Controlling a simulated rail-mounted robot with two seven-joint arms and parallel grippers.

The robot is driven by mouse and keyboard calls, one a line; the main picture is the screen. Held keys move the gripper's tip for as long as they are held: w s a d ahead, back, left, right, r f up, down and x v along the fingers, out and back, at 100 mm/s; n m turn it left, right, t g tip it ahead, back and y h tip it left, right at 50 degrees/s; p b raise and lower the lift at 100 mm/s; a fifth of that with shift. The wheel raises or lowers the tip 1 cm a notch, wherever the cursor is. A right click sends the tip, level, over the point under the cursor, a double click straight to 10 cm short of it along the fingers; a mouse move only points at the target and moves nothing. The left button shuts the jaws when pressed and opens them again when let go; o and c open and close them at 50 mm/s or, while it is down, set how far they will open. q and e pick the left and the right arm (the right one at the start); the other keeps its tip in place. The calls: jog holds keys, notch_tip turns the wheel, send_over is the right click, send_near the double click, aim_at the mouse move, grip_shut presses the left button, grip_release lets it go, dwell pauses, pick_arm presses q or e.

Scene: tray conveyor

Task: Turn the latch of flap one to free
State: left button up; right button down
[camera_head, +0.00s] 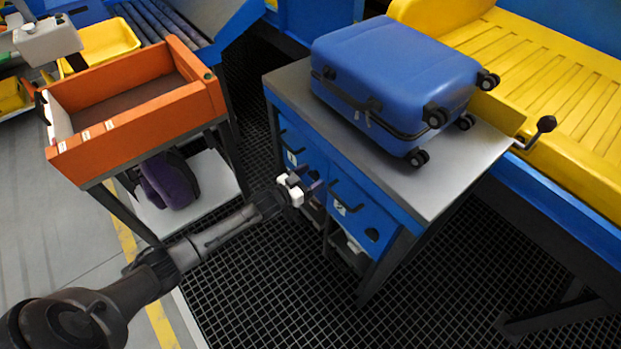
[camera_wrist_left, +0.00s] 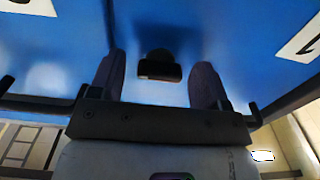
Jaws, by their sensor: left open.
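Flap one (camera_head: 290,153) is the left blue front of the metal-topped cabinet, with a white label marked 1. My left gripper (camera_head: 309,184) is in front of the cabinet, beside flap one's lower right part, and hides some of it. In the left wrist view, a black latch (camera_wrist_left: 160,67) with a round top and a block-like lower part sits on a blue panel. The open fingers of the left gripper (camera_wrist_left: 158,84) stand on either side of the latch, with gaps showing. I cannot tell whether they touch the panel. My right gripper is not in view.
Flap two (camera_head: 361,214), labelled 2, is to the right with a black handle. A blue suitcase (camera_head: 395,75) lies on the cabinet top (camera_head: 450,175). An orange tray (camera_head: 130,115) stands on a cart to the left.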

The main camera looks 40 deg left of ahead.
pick_arm(q)
jog(key=c, duration=0.9)
